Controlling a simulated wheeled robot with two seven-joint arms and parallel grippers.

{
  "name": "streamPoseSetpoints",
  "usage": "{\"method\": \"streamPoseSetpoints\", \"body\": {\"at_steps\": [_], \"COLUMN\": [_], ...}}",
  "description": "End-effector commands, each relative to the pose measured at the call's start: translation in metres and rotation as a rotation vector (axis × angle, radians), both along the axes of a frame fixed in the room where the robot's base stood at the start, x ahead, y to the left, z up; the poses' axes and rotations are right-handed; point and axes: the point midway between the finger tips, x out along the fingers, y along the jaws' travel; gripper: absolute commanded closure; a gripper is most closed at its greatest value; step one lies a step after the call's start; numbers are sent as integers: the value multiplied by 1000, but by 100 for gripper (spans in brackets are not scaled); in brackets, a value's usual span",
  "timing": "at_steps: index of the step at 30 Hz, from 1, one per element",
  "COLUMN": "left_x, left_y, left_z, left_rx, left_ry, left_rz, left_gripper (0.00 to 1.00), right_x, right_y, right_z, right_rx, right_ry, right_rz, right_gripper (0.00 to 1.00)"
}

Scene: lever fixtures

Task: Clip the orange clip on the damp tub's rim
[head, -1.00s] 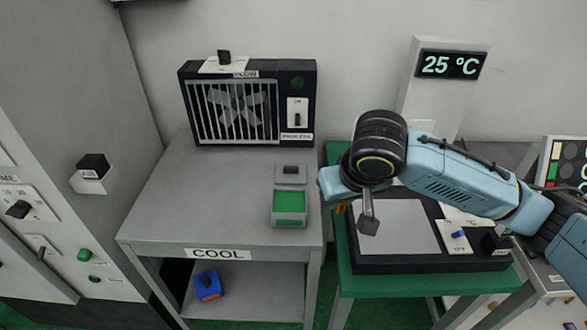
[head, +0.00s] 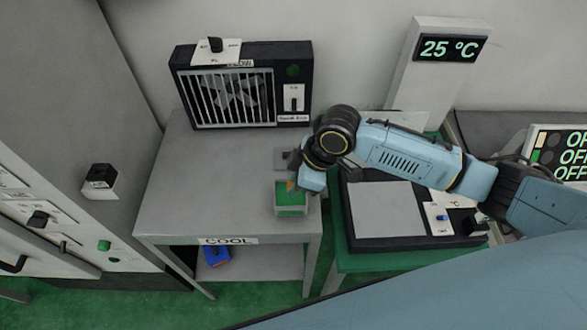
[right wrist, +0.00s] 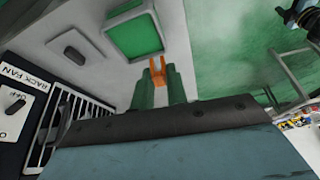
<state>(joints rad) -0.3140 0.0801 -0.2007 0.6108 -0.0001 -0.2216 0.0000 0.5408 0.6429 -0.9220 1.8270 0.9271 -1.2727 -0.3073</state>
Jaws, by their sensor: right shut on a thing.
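A small grey tub with a green inside (head: 291,209) stands on the grey table marked COOL; I see no label naming it damp. In the right wrist view the tub (right wrist: 109,38) lies just beyond the fingers. My right gripper (head: 294,183) is at the tub's back right side in the head view. It is shut on the orange clip (right wrist: 158,72), whose two prongs point toward the tub's near edge. The clip appears apart from the rim in the wrist view; the head view cannot settle contact. My left gripper is not in view.
A grey lid-like piece with a dark handle (right wrist: 75,47) lies beside the tub. A rack fan (head: 243,88) stands at the table's back. A blue box (head: 216,257) is on the lower shelf. A black-framed plate (head: 386,210) sits on the green table to the right.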

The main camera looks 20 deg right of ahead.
Motion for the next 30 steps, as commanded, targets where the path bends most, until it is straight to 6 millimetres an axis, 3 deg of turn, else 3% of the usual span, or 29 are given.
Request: {"method": "streamPoseSetpoints", "body": {"at_steps": [1,7,17,24,30], "left_x": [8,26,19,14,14], "left_y": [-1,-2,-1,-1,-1], "left_z": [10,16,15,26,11], "left_rx": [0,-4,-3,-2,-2], "left_ry": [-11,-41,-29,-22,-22], "left_rz": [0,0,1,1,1], "left_gripper": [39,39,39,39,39], "right_x": [-2,-5,-5,-5,-5], "right_y": [3,7,6,5,6], "right_z": [3,-2,-2,0,-21], "right_rx": [0,-2,-2,4,3], "right_ry": [3,0,0,3,2], "right_rz": [38,113,112,100,101], "right_gripper": [100,100,100,100,100]}}
